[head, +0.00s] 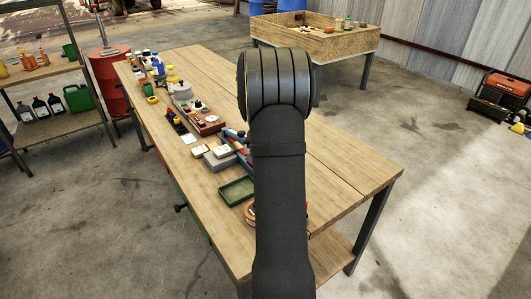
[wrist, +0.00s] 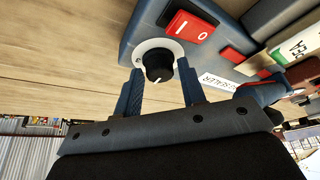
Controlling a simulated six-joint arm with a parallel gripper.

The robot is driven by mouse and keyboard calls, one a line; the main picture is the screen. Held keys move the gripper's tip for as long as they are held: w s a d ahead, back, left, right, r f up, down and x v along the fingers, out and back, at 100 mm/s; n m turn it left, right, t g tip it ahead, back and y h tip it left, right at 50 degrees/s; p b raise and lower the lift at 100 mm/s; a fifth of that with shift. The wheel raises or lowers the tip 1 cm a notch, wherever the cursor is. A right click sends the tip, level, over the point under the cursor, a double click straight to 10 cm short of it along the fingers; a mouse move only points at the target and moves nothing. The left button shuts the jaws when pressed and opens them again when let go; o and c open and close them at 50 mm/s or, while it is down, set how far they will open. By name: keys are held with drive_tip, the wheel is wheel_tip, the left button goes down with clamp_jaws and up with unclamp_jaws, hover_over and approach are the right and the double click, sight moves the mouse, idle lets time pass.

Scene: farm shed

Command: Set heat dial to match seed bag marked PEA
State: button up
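In the wrist view, the black heat dial (wrist: 158,62) sits on a white ring on the blue-grey sealer (wrist: 228,12). A small pale mark shows near the dial's lower edge; the ring's markings are too small to read. My gripper (wrist: 160,68) is open, with one finger on each side of the dial and slight gaps visible. A pale packet with a green band, the seed bag marked PEA (wrist: 295,46), lies at the right, partly cut off. In the head view, my arm hides the gripper and most of the sealer (head: 236,138).
A red rocker switch (wrist: 190,27) sits beside the dial. In the head view, a green tray (head: 237,190), small boxes and bottles (head: 157,66) crowd the left side of the wooden bench (head: 340,165). The bench's right side is mostly clear.

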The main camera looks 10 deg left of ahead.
drive_tip(key=shift+r, duration=0.1)
drive_tip(key=v, duration=1.7)
drive_tip(key=shift+s, duration=0.1)
drive_tip(key=x, duration=1.7)
